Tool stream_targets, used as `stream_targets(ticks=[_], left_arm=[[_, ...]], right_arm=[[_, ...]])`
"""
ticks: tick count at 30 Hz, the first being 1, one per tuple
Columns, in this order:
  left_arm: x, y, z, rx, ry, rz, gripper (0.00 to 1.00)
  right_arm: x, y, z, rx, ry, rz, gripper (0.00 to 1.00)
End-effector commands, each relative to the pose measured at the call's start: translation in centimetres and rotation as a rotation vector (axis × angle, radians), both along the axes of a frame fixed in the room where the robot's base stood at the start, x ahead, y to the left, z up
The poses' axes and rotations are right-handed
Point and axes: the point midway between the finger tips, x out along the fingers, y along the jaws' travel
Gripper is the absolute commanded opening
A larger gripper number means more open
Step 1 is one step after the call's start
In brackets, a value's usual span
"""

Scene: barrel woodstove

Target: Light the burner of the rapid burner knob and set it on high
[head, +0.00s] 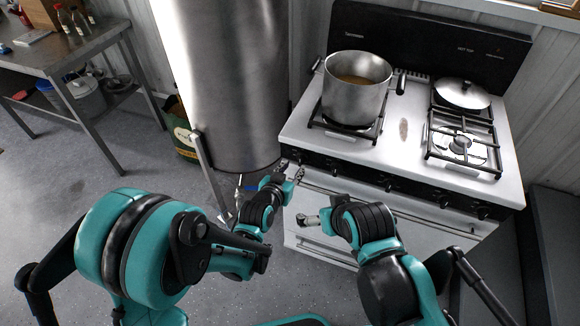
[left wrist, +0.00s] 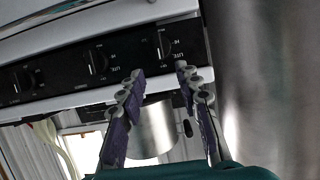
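The white stove (head: 300,130) has a black front panel with several dark knobs. My left gripper (head: 287,174) is at the left end of this panel, in front of it. In the left wrist view my left gripper (left wrist: 160,75) has its two fingers apart with nothing between the tips. A knob (left wrist: 165,43) with "HI" and "LITE" marks lies just beyond the tips, roughly in line with the gap. A second knob (left wrist: 97,60) and a third knob (left wrist: 18,80) are further left there. My right gripper (head: 306,220) is in front of the oven door; its fingers are too small to judge.
A steel pot (head: 352,103) stands on the left burners. A lidded pan (head: 462,94) is at the back right; the front right burner (head: 460,143) is bare. A tall metal cylinder (head: 230,80) stands close to the stove's left. A steel table (head: 60,50) is far left.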

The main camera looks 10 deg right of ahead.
Motion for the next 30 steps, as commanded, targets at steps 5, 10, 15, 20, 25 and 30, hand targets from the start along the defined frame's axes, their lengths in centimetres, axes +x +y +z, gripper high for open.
stream_targets(ticks=[5,10,15,20,25,30], left_arm=[[2.4,-1.6,-1.4,0.001,0.001,0.000,0.34],[4.2,-2.8,-2.3,0.000,0.001,0.001,0.34],[5.1,-3.3,-2.6,0.001,0.002,0.001,0.34],[5.2,-3.4,-2.5,0.001,0.002,0.001,0.34],[5.1,-3.4,-2.5,0.001,0.002,0.001,0.12],[5.1,-3.4,-2.5,0.001,0.002,0.001,0.00]], right_arm=[[0.0,0.0,-1.2,0.000,0.000,0.000,1.00],[0.0,0.0,-2.0,0.000,0.000,0.000,1.00],[0.0,0.0,-2.2,0.000,0.000,0.000,1.00],[0.0,0.0,-2.2,0.000,0.000,0.000,1.00],[0.0,0.0,-2.2,0.000,0.000,0.000,1.00],[0.0,0.0,-2.2,0.000,0.000,0.000,1.00]])
